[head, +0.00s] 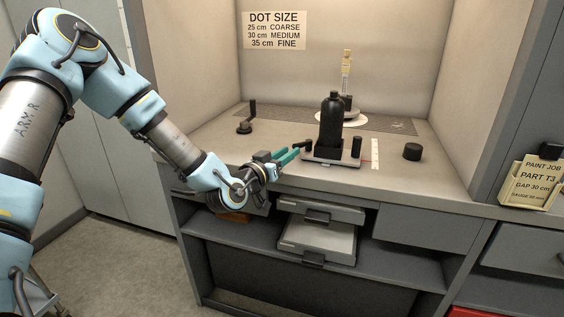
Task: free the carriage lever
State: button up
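The carriage (318,160) is a flat plate on the bench's front part, bearing a dark bottle-shaped unit (331,128) and a short black upright post (357,147). My gripper (303,149), with teal fingers, reaches in from the left to the carriage's left side. Its two fingers show a narrow gap between them. A small dark bar lies at the fingertips; I cannot tell whether it is the carriage lever or a finger end. I cannot tell whether the fingers touch it.
A black crank (245,126) stands at the bench's left. A black knob (412,151) is to the right, past a white scale strip (375,154). Behind the bottle is a white round plate (352,118). A job card (529,182) stands far right. Drawers (318,238) lie below the bench edge.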

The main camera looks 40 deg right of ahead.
jog(key=shift+v, duration=1.4)
